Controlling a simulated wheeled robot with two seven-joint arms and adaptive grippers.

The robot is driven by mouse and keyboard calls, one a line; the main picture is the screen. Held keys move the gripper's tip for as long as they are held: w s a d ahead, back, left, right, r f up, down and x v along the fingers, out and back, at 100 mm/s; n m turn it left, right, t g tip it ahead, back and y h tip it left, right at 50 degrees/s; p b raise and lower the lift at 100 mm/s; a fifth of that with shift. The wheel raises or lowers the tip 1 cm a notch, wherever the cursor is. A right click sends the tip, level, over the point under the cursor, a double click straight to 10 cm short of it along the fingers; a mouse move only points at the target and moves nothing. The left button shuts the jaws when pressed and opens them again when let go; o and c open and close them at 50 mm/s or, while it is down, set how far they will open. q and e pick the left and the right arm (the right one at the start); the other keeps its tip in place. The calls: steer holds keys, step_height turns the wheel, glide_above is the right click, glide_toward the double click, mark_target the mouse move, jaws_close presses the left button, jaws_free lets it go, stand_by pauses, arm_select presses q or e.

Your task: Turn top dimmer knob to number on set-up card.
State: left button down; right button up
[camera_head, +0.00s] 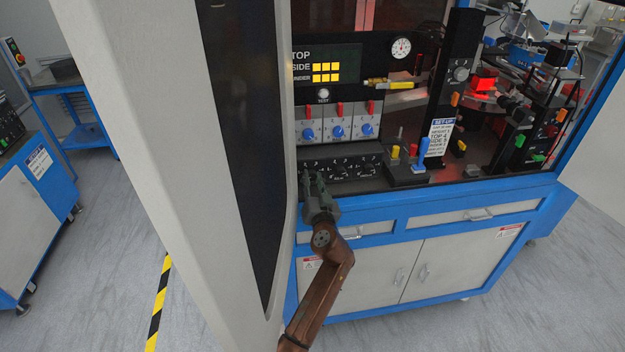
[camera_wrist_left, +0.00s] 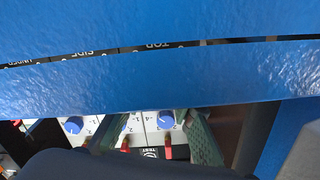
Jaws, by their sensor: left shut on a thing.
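The black dimmer panel (camera_head: 346,170) lies on the blue bench in front of three white modules with blue knobs. My left gripper (camera_head: 313,178) reaches up to the left end of this panel and is shut there on the top dimmer knob. The gripper hides that knob and its pointer, so its setting cannot be read. The set-up card (camera_head: 439,137) stands right of the panel; "TOP 4" seems legible. My right gripper is not in view.
A large grey door-like panel (camera_head: 170,90) stands close to the left of my arm. Blue-knob modules (camera_head: 337,131) with red switches stand behind the dimmer panel. A blue lever (camera_head: 423,150) stands to its right.

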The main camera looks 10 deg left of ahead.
arm_select(q)
steer(key=c, duration=1.6)
jaws_free()
steer(key=shift+s+d, duration=0.25)
steer(key=shift+s, duration=0.2)
steer(key=v, duration=0.6)
steer(key=shift+s, duration=0.3)
steer(key=shift+d, duration=0.15)
